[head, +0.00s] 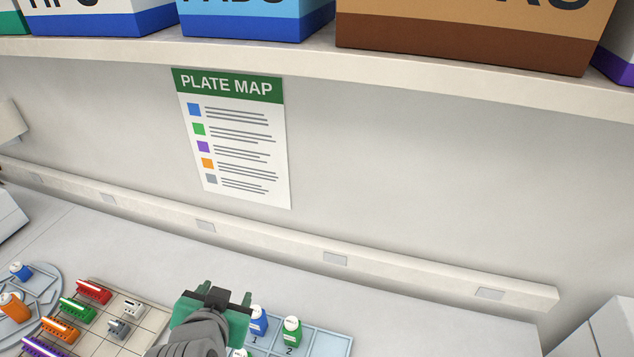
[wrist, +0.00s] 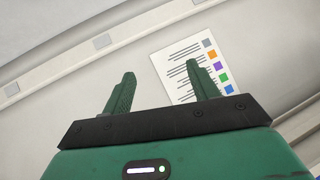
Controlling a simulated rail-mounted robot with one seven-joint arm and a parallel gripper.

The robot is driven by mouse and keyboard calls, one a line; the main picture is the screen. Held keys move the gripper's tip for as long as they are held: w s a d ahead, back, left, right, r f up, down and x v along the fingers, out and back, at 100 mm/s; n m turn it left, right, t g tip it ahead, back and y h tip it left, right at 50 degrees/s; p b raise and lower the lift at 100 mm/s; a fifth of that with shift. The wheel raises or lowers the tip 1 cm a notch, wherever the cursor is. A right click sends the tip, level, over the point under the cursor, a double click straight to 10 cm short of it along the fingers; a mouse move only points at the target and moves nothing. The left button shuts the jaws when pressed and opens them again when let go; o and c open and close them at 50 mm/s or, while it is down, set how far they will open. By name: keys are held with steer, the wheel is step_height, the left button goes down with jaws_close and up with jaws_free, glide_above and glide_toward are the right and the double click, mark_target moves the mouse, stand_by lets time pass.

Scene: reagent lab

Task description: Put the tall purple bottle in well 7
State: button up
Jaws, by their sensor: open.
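I cannot see a tall purple bottle in either view. A pale blue well tray (head: 330,343) is at the bottom edge of the head view, cut off by the frame. Wells 1 and 2 are labelled there; no well 7 shows. A blue bottle (head: 258,322) stands at well 1 and a green bottle (head: 291,330) at well 2. My gripper (head: 226,293) is just left of the tray's bottles, in front of the back of the bench. In the wrist view my gripper (wrist: 160,69) is open and empty, its fingers spread toward the wall.
A gridded board (head: 150,318) with red, green, orange, purple and grey pieces lies left of my gripper. A round grey tray (head: 42,281) with blue and orange bottles is at far left. A plate map poster (head: 235,140) hangs under a shelf (head: 300,60) bearing boxes.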

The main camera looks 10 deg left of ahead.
steer(key=d+r+t, duration=0.3)
steer(key=d+r, duration=0.2)
steer(key=r, duration=0.4)
steer(key=s+d+r+t, duration=0.1)
steer(key=d+r+t, duration=0.2)
steer(key=d+r, duration=0.45)
steer(key=d+r+t, duration=0.3)
steer(key=r, duration=0.8)
steer(key=s+d+r+n+t+h, duration=0.1)
steer(key=s+d+r+t+h, duration=0.1)
steer(key=s+d+r+t, duration=0.3)
steer(key=s+d+r, duration=0.2)
steer(key=s+r, duration=0.2)
steer(key=r, duration=0.2)
steer(key=shift+d+h, duration=0.15)
steer(key=shift+h, duration=0.25)
steer(key=shift+r, duration=0.15)
step_height(320, 180, up, 7)
steer(key=p, duration=0.7)
